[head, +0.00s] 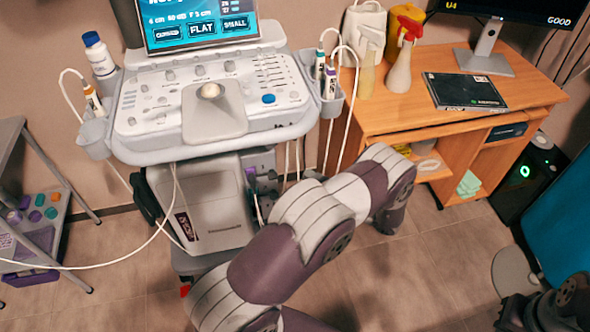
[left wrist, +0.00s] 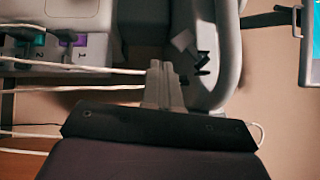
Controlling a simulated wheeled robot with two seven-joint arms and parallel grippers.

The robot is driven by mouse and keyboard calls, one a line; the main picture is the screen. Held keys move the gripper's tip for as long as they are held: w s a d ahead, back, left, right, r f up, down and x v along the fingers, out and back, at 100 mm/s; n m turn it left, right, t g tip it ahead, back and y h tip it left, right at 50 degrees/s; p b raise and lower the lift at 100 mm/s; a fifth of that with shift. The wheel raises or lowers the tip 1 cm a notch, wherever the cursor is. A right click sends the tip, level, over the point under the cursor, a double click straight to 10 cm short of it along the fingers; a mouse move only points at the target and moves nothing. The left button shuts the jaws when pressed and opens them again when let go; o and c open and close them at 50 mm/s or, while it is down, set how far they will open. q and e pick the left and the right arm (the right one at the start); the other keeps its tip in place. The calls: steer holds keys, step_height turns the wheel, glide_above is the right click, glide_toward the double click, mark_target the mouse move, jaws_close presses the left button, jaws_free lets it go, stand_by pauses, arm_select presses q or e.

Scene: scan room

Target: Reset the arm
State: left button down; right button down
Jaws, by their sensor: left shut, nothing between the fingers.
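My left arm, in purple and white segments, reaches up across the middle of the head view, in front of the right side of an ultrasound cart (head: 210,120). Its gripper is mostly hidden behind the arm there. In the left wrist view my left gripper (left wrist: 163,75) is shut and empty, its grey fingers together. Beyond the fingers are a grey cart part with a looped holder (left wrist: 228,60), white cables and teal and purple connectors (left wrist: 68,40). I cannot tell whether the fingertips touch the cart. I cannot make out my right gripper.
A wooden desk (head: 440,125) on the right carries a spray bottle (head: 402,65), a flat dark box (head: 465,91) and a monitor. Probes and cables hang on the cart. A shelf unit (head: 40,235) stands left. Tiled floor (head: 400,285) shows between cart and desk.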

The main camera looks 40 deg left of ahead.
arm_select(q)
steer(key=shift+d+f, duration=0.1)
steer(key=shift+d, duration=0.9)
